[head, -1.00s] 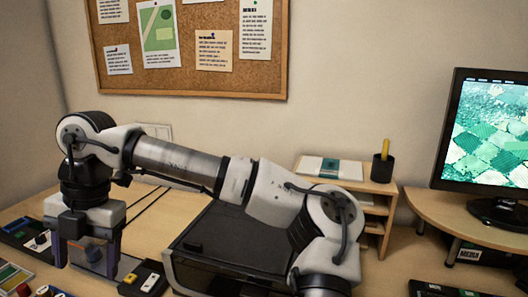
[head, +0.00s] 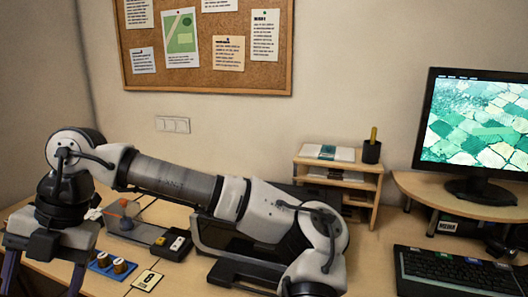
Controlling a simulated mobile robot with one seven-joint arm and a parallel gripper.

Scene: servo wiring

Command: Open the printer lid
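The black printer (head: 212,236) stands on the desk in the middle of the head view, mostly behind my arm. Its left side and front show, with a dark tray low at the front. A dark part of it also shows behind my forearm. My arm hides most of the top, so I cannot tell whether the lid is raised. My gripper (head: 43,284) hangs at the lower left, well left of the printer and apart from it. Its two purple fingers are spread, with nothing seen between them; their tips are cut off by the frame's bottom edge.
A block with yellow and white buttons (head: 171,244) lies left of the printer. A wooden shelf (head: 378,188) stands behind right, a keyboard (head: 455,275) and monitor (head: 475,130) at right.

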